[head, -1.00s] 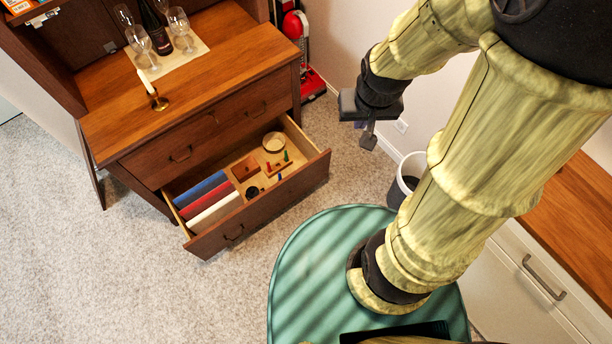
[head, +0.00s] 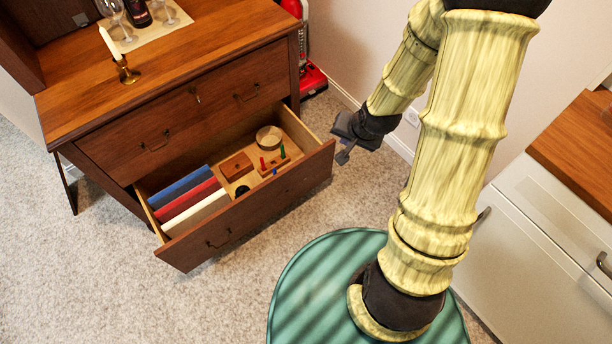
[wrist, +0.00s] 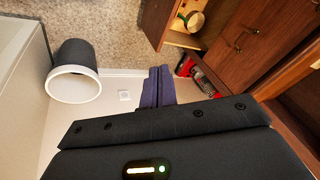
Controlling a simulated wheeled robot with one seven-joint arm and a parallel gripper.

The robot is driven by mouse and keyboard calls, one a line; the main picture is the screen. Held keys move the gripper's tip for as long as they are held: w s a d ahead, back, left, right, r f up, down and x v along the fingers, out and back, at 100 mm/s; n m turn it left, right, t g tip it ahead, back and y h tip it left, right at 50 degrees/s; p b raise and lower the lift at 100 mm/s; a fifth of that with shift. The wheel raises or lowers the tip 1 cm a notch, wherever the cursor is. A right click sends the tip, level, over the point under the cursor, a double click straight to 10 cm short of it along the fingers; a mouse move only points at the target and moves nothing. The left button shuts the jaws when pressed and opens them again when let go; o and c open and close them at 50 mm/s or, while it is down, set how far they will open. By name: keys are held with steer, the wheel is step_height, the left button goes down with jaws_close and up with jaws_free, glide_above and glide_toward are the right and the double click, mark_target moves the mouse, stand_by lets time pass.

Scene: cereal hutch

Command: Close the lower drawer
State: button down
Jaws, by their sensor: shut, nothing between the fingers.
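The lower drawer (head: 253,204) of the brown wooden hutch is pulled out. It holds blue, red and white books or folders, a small wooden box, a pegged wooden toy and a round container. The wrist view shows part of the open drawer (wrist: 183,39) at the top, with the round container inside. My gripper (head: 342,157) is just right of the drawer's front right corner, apart from it. In the wrist view its fingers (wrist: 158,84) are together with nothing between them.
The upper drawer (head: 190,102) is shut. A candle holder (head: 126,72), glasses and a bottle stand on the hutch top. A red vacuum (head: 312,78) stands beside the hutch. A dark bin with a white rim (wrist: 73,86) shows in the wrist view. Carpet left of the drawer is clear.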

steer(key=w+a+f+m+t+y+b, duration=0.1)
steer(key=w+f+m+b, duration=0.1)
steer(key=f+b, duration=0.9)
steer(key=w+a+f+m+t+y+b, duration=0.2)
steer(key=f+b, duration=0.8)
steer(key=f, duration=0.8)
steer(key=w+m, duration=0.1)
steer(key=m, duration=0.1)
steer(key=shift+w+m+y+b, duration=0.15)
steer(key=shift+m+y+b, duration=0.15)
steer(key=shift+b, duration=0.05)
steer(key=shift+f, duration=0.1)
steer(key=shift+f, duration=0.1)
steer(key=b, duration=0.6)
glide_toward(301, 164)
steer(key=x, duration=0.6)
steer(key=shift+s+d+f, duration=0.2)
steer(key=shift+s+f, duration=0.1)
steer(key=shift+f, duration=0.15)
steer(key=shift+w+a+r, duration=0.15)
steer(key=shift+w, duration=0.1)
steer(key=shift+w, duration=0.1)
